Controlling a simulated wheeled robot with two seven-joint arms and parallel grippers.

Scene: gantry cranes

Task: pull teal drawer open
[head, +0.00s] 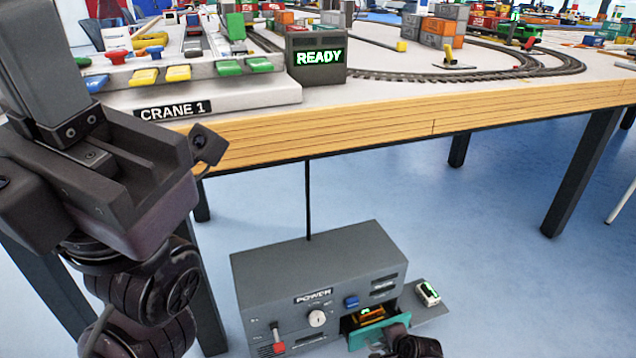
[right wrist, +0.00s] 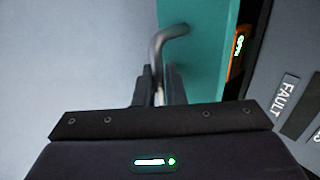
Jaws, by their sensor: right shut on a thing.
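A teal drawer (head: 372,336) stands partly out of a grey box marked POWER (head: 318,264) on the floor under the table. An orange and dark item (head: 368,317) shows inside it. My right gripper (head: 392,350) is at the drawer's front, low in the head view. In the right wrist view the teal front (right wrist: 205,60) has a bent grey handle (right wrist: 168,36), and my right gripper (right wrist: 158,84) is shut on it. The fingers hide the handle's lower part. My left gripper (head: 50,75) is large at the left edge; its fingertips cannot be made out.
The table (head: 370,125) overhangs the box, with a leg (head: 583,170) at right. A battery-like block (head: 428,293) lies on a grey shelf right of the drawer. The box front has a red lever (head: 279,346), knob (head: 317,318) and blue button (head: 351,301).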

